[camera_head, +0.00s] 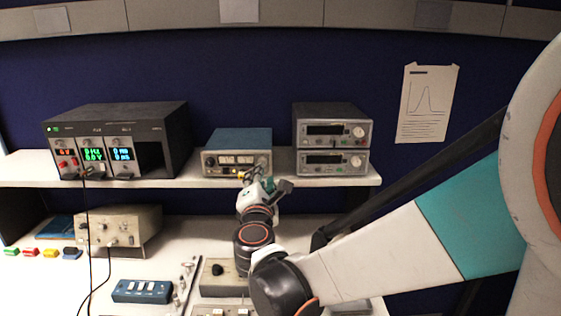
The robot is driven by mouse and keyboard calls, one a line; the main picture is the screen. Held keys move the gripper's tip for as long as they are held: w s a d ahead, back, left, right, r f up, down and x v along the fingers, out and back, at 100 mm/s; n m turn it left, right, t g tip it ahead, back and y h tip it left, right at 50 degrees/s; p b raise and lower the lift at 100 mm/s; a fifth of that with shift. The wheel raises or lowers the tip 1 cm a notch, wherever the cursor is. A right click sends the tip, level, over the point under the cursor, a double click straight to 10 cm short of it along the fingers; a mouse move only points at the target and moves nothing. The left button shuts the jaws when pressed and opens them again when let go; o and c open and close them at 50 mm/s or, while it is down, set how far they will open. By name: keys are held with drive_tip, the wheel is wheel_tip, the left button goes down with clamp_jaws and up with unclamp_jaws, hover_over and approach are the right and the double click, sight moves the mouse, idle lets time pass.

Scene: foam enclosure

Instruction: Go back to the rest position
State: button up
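My arm reaches in from the right, bends low at the middle and rises toward the shelf. My gripper (246,178) is small in the view, at the shelf's front edge just in front of the blue-topped instrument (238,140). It overlaps the lower right of that instrument's front panel in the picture. Whether it touches the panel cannot be told. My wrist hides most of the fingers, so their opening does not show.
The shelf (30,168) also carries a black modular unit (120,135) with lit displays and two stacked grey instruments (332,140). Below are a beige box (118,230), a blue switch box (142,291) and coloured plugs (48,252). Cables hang at left.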

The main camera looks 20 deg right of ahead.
drive_tip(key=shift+s, duration=0.15)
drive_tip(key=s+d+f+m+g+b, duration=0.1)
drive_tip(key=s+d+f+m+g, duration=0.25)
drive_tip(key=s+m, duration=0.3)
drive_tip(key=s+d+f+m+g, duration=0.3)
drive_tip(key=s+d+m, duration=0.2)
drive_tip(key=s+m, duration=0.15)
drive_tip(key=s+a+f+m+g+y, duration=0.2)
drive_tip(key=s+a+m, duration=0.1)
drive_tip(key=s, duration=0.3)
drive_tip(key=s+a+f+m+g+y+b, duration=0.1)
drive_tip(key=s+a+f+m+y, duration=0.2)
drive_tip(key=s+m, duration=0.2)
drive_tip(key=s, duration=0.2)
drive_tip(key=shift+s+f+g+y, duration=0.25)
drive_tip(key=shift+s+g+y, duration=0.05)
drive_tip(key=shift+g, duration=0.05)
drive_tip(key=shift+a, duration=0.1)
